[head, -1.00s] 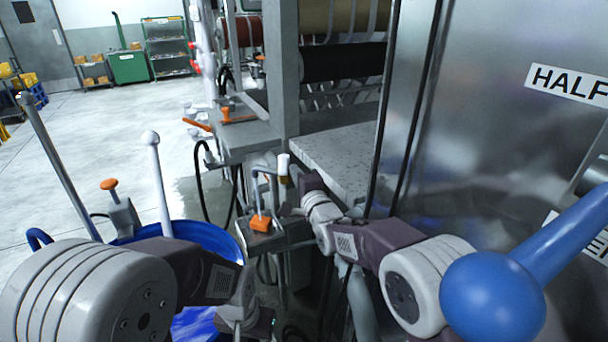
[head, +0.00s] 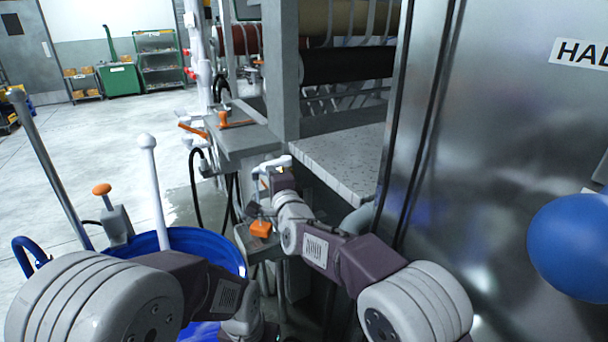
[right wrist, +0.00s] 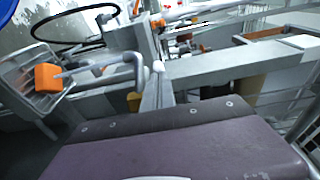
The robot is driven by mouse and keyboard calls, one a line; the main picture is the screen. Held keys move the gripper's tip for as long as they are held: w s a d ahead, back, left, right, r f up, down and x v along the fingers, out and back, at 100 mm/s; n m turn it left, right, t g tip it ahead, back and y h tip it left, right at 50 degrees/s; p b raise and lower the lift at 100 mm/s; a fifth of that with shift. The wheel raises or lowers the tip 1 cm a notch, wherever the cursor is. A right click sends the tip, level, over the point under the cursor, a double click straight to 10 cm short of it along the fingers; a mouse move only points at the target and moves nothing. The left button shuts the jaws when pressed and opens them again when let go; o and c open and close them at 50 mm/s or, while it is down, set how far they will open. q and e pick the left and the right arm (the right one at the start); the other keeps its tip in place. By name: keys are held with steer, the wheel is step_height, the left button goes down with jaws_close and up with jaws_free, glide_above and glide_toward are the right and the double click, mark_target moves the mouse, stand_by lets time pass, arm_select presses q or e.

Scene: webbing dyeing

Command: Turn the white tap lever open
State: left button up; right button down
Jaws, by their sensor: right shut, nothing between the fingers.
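The white tap lever (head: 273,163) lies roughly sideways on the tap beside the grey machine, its white end at the right. A small white rounded end, probably the lever's, shows in the right wrist view (right wrist: 158,66), near a brass-coloured part. My right gripper (head: 270,183) is shut and empty, just below the lever; its fingertips are hard to make out, and I cannot tell whether it touches the lever.
A blue tub (head: 232,258) with a white rod stands at the left. A grey table (head: 345,160) and steel cabinet (head: 500,130) bound the right.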

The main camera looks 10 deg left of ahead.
steer(key=shift+a, duration=0.45)
steer(key=shift+r, duration=0.1)
stand_by(0.4)
